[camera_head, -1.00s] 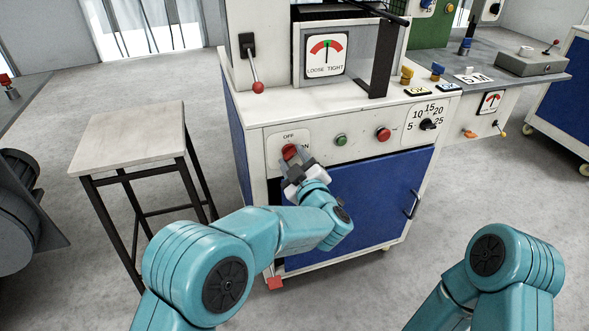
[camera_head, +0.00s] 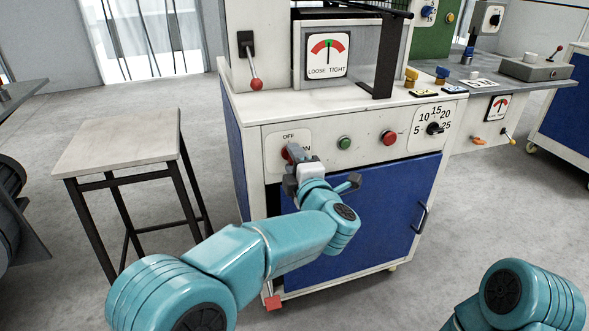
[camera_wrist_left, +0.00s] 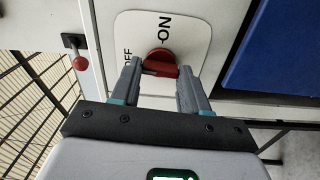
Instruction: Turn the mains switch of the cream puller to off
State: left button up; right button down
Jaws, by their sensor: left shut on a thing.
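The cream puller (camera_head: 253,114) is a cream cabinet with a blue door. Its red mains switch (camera_head: 287,153) sits on a white plate (camera_head: 305,138) marked OFF at the top and ON at the right. My left gripper (camera_head: 294,155) is shut on the switch and hides much of it in the head view. In the left wrist view the red knob (camera_wrist_left: 157,62) sits between the two fingers of my left gripper (camera_wrist_left: 160,75), with both labels partly visible. I cannot tell exactly which mark the knob points to. My right gripper is out of view; only my right arm shows.
Right of the switch are a green button (camera_head: 344,143), a red button (camera_head: 388,138) and a black dial (camera_head: 435,128). A red-knobbed lever (camera_head: 256,84) hangs above. A stool (camera_head: 120,140) stands close on the left. Floor in front is clear.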

pick_arm(q)
jog(key=shift+r+n+b, duration=0.15)
jog(key=shift+n+b, duration=0.15)
jog(key=shift+n, duration=0.2)
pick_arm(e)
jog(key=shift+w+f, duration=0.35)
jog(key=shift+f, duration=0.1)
pick_arm(q)
jog(key=o, duration=1.1)
jog(key=shift+c, duration=0.2)
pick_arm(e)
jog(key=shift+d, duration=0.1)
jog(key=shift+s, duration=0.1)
